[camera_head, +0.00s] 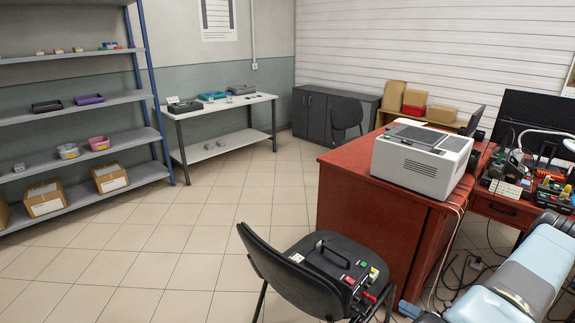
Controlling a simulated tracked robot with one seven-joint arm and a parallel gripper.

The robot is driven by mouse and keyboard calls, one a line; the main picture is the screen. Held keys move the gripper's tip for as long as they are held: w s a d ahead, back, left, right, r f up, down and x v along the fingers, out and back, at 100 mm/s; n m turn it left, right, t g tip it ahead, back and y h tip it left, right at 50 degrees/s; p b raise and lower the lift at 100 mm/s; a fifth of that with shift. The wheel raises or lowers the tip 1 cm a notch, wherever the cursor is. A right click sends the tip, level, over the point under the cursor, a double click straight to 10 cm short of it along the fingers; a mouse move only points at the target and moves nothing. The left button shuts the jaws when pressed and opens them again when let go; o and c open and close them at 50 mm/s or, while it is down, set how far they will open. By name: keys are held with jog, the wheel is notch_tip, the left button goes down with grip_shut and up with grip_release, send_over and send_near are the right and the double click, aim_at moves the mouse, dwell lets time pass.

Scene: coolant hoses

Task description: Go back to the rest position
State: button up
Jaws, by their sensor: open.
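My gripper does not show in the camera_head view. A pale blue and grey arm part fills the lower right corner, and no fingers can be made out on it. A red desk (345,208) stands right of the middle, with a white and grey box-shaped machine (421,160) on top. A black chair (283,268) stands in front of the desk. On its seat lies a dark case or panel with a handle and red, green and white parts (341,262).
Cables hang and lie beside the desk at the lower right. Tools and a monitor (535,115) crowd the right side. A metal shelf (85,103) stands at the left, and a white-topped table (220,104) at the back. The tiled floor (160,250) at left and centre is clear.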

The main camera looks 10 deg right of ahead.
jog(key=w+a+r+n+g+y, duration=0.1)
jog(key=w+a+r+n+g, duration=0.2)
jog(key=r+n, duration=0.5)
jog(key=w+a+r+n+g+y, duration=0.1)
jog(key=w+r+n+g, duration=0.3)
jog(key=r, duration=0.8)
jog(key=s+a+r+n+g+h, duration=0.1)
jog(key=a+r+n+g, duration=0.1)
jog(key=a+r+n, duration=0.3)
jog(key=a+r+n+g+h, duration=0.1)
jog(key=r+n+g+h, duration=0.1)
jog(key=r, duration=0.5)
jog(key=s+a+r+n+g+h, duration=0.1)
jog(key=a+r+n+g, duration=0.1)
jog(key=a+r+n, duration=0.35)
jog(key=s+a+r+n+h, duration=0.3)
jog(key=s+r, duration=0.1)
jog(key=r, duration=0.3)
jog(key=s+a+r+n+h, duration=0.2)
jog(key=s+a+r+n, duration=0.15)
jog(key=r, duration=0.45)
jog(key=s+a+r+n+t+h, duration=0.4)
jog(key=s+r+n, duration=0.5)
jog(key=s, duration=0.3)
jog(key=shift+s+a+r+n+t, duration=0.4)
jog(key=shift+r+t, duration=0.05)
jog(key=shift+t, duration=0.15)
